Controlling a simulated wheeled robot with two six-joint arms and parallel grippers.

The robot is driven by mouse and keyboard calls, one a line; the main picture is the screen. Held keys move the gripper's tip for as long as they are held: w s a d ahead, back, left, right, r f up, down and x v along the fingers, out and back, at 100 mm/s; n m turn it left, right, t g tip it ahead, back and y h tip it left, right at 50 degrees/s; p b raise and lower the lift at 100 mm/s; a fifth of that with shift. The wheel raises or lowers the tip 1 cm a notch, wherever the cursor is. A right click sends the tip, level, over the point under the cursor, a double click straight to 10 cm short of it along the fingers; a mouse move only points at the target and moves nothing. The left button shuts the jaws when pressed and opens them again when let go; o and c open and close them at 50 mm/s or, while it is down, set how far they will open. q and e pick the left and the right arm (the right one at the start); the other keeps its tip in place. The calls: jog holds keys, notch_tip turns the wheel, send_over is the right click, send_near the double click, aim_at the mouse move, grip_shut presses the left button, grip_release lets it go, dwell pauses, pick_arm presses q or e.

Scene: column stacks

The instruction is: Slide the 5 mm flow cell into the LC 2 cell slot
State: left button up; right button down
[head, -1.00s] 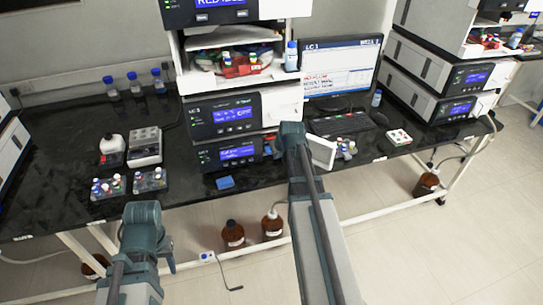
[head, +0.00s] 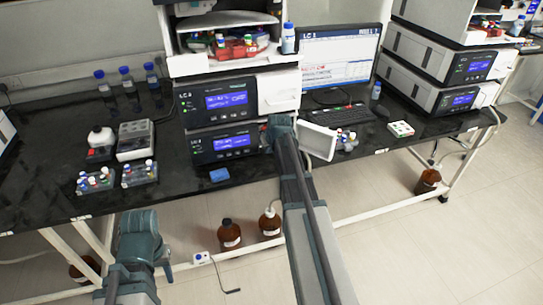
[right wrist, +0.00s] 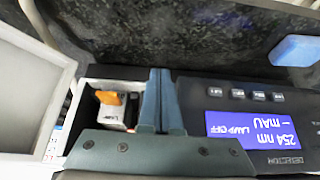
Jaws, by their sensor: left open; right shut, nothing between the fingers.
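In the right wrist view, a pale block with an orange tab (right wrist: 109,98) sits inside a dark opening at the end of the detector (right wrist: 220,90); I take it for the flow cell, but its label is unreadable. How deep it sits cannot be told. My right gripper (right wrist: 158,95) is shut and empty, just right of the block, across the opening's edge. The opening's white door (right wrist: 25,95) stands open on the left and shows in the head view too (head: 318,141). There, my right gripper (head: 280,122) hides the opening. My left gripper (head: 139,222) is open, low in front of the bench.
A blue block (head: 219,175) lies at the bench's front edge, and shows in the right wrist view (right wrist: 295,48). Vial racks (head: 95,180) stand on the left bench. Brown bottles (head: 229,234) stand on the floor.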

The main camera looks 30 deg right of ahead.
pick_arm(q)
jog(key=shift+r, duration=0.1)
pick_arm(e)
jog(key=shift+w+d+r, duration=0.1)
jog(key=shift+w+d, duration=0.1)
jog(key=shift+w, duration=0.65)
jog(key=shift+w+d, duration=0.15)
jog(key=shift+w, duration=0.45)
jog(key=shift+w+d, duration=0.15)
jog(key=shift+w, duration=0.4)
pick_arm(q)
jog(key=shift+s, duration=0.1)
pick_arm(e)
jog(key=shift+r, duration=0.1)
jog(key=shift+s, duration=0.15)
